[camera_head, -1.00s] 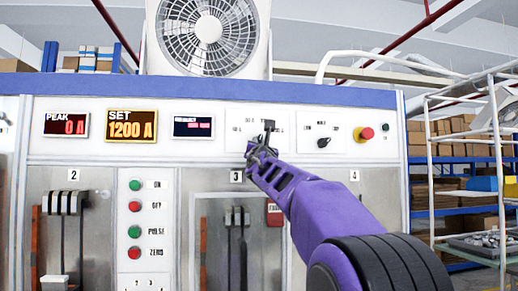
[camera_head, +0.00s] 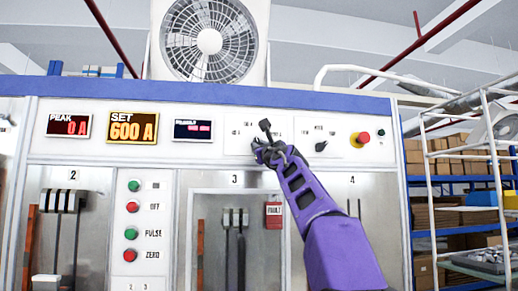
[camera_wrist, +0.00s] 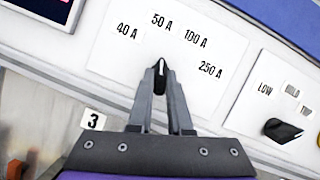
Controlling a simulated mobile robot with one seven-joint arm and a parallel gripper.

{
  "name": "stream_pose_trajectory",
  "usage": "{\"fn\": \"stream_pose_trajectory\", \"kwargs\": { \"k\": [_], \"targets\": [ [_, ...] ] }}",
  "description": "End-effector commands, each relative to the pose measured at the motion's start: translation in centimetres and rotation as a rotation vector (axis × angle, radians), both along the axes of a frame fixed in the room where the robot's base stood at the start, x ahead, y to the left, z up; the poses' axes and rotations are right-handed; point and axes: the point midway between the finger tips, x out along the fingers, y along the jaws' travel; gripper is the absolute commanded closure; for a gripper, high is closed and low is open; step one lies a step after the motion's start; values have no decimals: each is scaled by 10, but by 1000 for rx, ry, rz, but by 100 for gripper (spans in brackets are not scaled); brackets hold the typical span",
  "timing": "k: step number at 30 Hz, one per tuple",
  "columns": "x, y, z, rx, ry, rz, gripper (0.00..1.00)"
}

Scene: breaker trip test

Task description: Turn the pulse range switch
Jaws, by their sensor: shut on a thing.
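The pulse range switch (camera_wrist: 161,68) is a black knob with a white pointer line on the white panel. The labels 40 A, 50 A, 100 A and 250 A fan out above it in the wrist view. Its pointer aims up in that view, toward the 50 A label. My gripper (camera_wrist: 160,80) is shut on the knob, with a finger on each side. In the head view my gripper (camera_head: 262,148) covers the knob at the panel. The SET display (camera_head: 132,127) reads 600 A and the PEAK display (camera_head: 69,126) reads 0 A.
A red emergency button (camera_head: 362,137) is further right. Green and red push buttons (camera_head: 132,207) line a column at left. A metal shelf rack (camera_head: 497,170) stands at far right.

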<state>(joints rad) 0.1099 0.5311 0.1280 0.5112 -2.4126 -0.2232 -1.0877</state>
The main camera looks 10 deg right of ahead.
Motion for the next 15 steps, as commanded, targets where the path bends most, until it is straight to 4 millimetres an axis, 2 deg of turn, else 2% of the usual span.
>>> {"fn": "stream_pose_trajectory", "kwargs": {
  "k": [14, 15],
  "targets": [
    [-1, -1, 1, -15, -3, -1, 100],
    [-1, -1, 1, -15, -3, -1, 79]
  ]
}}
